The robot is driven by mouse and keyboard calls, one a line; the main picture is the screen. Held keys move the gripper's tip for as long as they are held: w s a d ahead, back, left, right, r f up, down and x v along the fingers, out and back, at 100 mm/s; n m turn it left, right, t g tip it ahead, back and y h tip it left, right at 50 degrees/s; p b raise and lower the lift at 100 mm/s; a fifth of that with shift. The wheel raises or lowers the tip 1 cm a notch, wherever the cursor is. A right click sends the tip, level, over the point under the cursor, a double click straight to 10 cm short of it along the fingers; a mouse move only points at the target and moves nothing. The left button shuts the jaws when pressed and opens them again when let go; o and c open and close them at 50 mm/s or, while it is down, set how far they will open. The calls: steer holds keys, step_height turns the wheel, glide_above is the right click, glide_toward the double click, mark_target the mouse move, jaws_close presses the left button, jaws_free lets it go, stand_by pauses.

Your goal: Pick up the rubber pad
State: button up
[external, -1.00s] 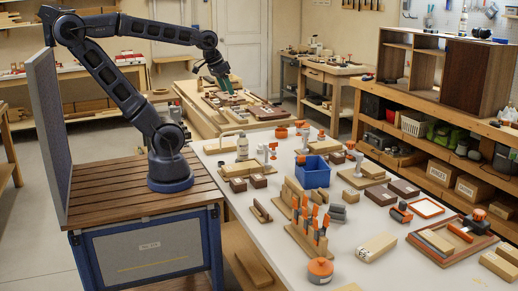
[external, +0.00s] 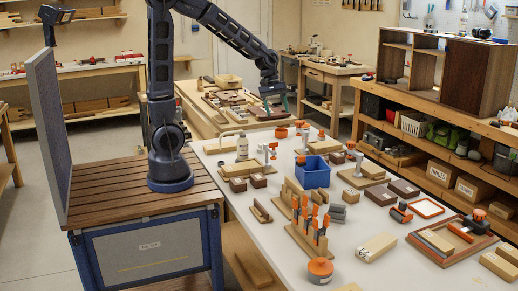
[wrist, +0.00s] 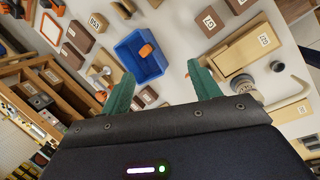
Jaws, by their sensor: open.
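My gripper (external: 277,106) hangs in the air beyond the far end of the white bench, with its green fingers pointing down. In the wrist view its two fingers (wrist: 160,70) are spread wide with nothing between them, and the bench shows well below. I cannot tell for certain which thing is the rubber pad.
A blue bin (external: 313,173) stands mid-bench; in the wrist view an orange object (wrist: 146,51) lies inside it. Wooden blocks (external: 376,247), orange-handled clamps (external: 318,222) and a white bottle (external: 242,147) crowd the bench. Bare white surface (external: 270,237) shows near the left edge.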

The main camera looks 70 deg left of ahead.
mark_target(301, 158)
steer(key=w+d+f+n+g+h, duration=0.1)
steer(key=w+d+f+n, duration=0.1)
steer(key=w+f+n, duration=0.65)
steer(key=shift+w+d+f+m, duration=0.1)
steer(key=shift+d+f+m, duration=0.45)
steer(key=shift+f, duration=1.7)
steer(key=shift+w+d+f+m, duration=0.15)
steer(key=shift+d+f, duration=0.75)
steer(key=shift+f, duration=1.35)
steer(key=shift+w+d+f+m, duration=0.1)
steer(key=shift+d+f+m, duration=0.45)
steer(key=shift+f, duration=1.7)
steer(key=shift+d, duration=0.1)
steer(key=shift+c, duration=0.2)
steer(key=c, duration=1.1)
step_height(301, 158, up, 20)
